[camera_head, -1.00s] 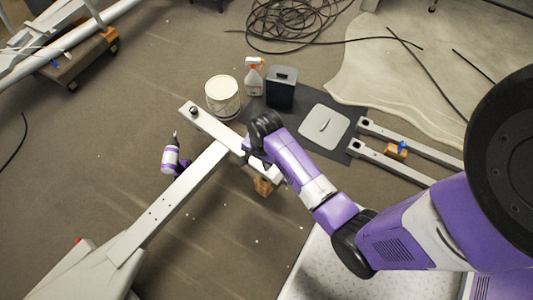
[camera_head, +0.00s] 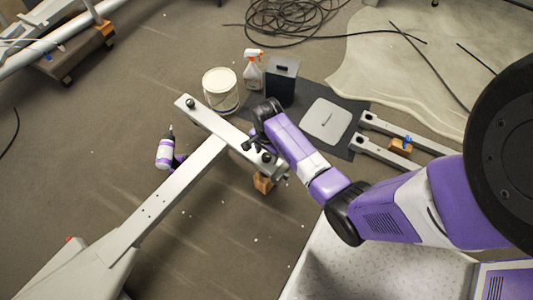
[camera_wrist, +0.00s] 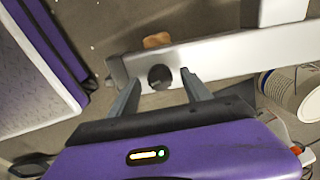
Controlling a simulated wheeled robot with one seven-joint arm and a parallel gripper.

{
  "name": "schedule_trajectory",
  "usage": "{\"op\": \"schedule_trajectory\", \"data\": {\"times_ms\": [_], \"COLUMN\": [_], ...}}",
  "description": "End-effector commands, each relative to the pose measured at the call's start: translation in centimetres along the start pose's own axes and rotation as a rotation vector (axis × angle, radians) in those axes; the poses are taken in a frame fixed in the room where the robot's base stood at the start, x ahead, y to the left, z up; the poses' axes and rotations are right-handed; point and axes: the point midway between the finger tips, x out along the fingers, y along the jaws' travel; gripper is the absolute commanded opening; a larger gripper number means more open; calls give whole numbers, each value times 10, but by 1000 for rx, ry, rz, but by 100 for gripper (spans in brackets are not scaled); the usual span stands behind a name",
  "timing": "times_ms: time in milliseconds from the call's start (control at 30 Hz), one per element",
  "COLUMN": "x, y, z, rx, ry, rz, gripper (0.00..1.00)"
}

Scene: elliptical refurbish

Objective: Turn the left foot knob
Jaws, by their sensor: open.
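A grey metal T-shaped foot frame lies across the floor, and its crossbar (camera_head: 222,126) has a dark round knob near each end. One knob (camera_head: 191,103) is at the upper-left end in the head view. The other knob (camera_head: 266,157) is at the lower-right end, close to my gripper (camera_head: 259,148). In the wrist view, this dark knob (camera_wrist: 160,77) shows between the two fingertips of my gripper (camera_wrist: 161,85). The fingers are open, one on each side of it, with gaps. I cannot tell how far the fingertips are above the knob.
A wooden block (camera_head: 263,183) is under the crossbar's near end. A white bucket (camera_head: 221,91), spray bottle (camera_head: 253,70) and black box (camera_head: 282,80) stand behind the crossbar. A purple-and-white bottle-like tool (camera_head: 165,153) is left of the long beam. Floor lower left of centre is clear.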

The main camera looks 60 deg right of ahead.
Motion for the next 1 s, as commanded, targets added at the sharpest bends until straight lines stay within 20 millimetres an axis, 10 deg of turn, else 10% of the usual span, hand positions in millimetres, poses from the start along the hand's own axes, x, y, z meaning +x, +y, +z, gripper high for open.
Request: {"op": "schedule_trajectory", "data": {"times_ms": [200, 500, 1000], "x": [0, 0, -3], "y": [0, 0, 0], "z": [0, 0, 2], "rx": [-1, -1, -128], "ry": [0, 0, -2], "rz": [0, 0, 3], "gripper": [57, 0, 0]}}
